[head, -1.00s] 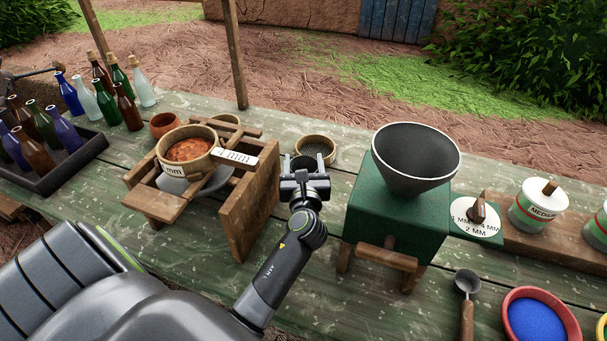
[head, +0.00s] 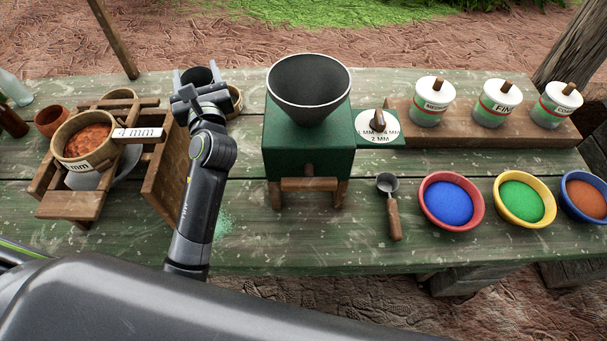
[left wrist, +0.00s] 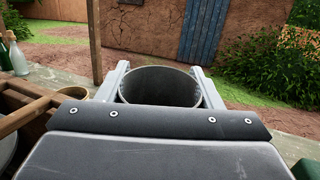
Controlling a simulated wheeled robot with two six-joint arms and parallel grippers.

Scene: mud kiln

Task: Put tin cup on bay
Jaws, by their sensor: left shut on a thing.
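The dark grey tin cup (head: 196,74) is upright between the fingers of my left gripper (head: 197,80), above the far part of the table. In the left wrist view the cup's round open mouth (left wrist: 160,86) sits between the two pale fingers, which are shut on it. A green mill (head: 308,140) with a grey funnel (head: 309,84) stands to the right of the gripper. At its foot is a low wooden stand (head: 309,184). I cannot tell for certain which part is the bay. My right gripper is not in view.
A wooden sieve frame (head: 165,185) with a round sieve (head: 62,130) stands left of my arm. A scoop (head: 393,213), a red bowl (head: 477,217) of blue powder and other bowls lie right. White-lidded jars (head: 434,100) stand on a wooden block behind.

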